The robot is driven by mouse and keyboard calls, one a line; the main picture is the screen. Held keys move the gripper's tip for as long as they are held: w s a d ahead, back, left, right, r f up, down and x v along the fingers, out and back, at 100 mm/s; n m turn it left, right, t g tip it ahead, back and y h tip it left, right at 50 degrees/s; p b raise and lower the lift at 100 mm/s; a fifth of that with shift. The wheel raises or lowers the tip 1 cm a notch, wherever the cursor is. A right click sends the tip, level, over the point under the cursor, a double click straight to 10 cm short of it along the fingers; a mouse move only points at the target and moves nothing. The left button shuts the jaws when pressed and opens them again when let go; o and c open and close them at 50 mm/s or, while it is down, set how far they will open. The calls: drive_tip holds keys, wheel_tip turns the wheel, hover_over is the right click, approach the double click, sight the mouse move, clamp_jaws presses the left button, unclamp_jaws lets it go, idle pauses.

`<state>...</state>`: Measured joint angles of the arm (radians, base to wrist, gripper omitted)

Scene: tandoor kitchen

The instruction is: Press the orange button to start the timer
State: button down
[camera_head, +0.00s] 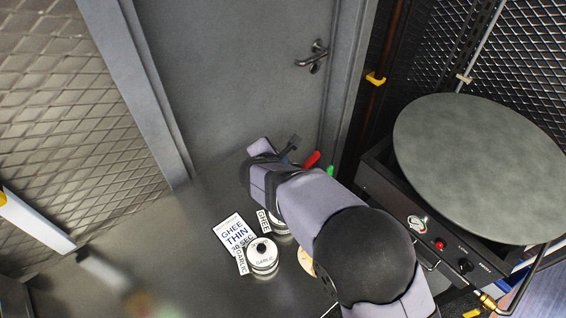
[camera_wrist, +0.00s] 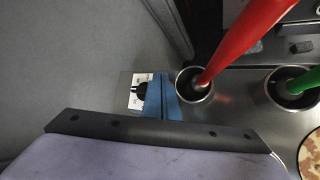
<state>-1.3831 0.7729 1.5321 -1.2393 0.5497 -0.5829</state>
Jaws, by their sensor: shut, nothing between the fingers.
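I see no orange button in either view. In the wrist view, a small white panel with a black round knob (camera_wrist: 139,91) lies just left of my gripper (camera_wrist: 162,97), partly hidden by its blue fingers. I cannot tell if this is the timer, or if the fingers touch it. My gripper is shut and empty.
Close right of my fingers stand metal cups with a red handle (camera_wrist: 236,42) and a green handle (camera_wrist: 304,82). A round griddle (camera_head: 478,165) stands right.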

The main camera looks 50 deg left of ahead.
drive_tip(key=shift+r, duration=0.4)
drive_tip(key=shift+r, duration=0.1)
drive_tip(key=shift+r+p, duration=2.05)
drive_tip(key=shift+r, duration=0.35)
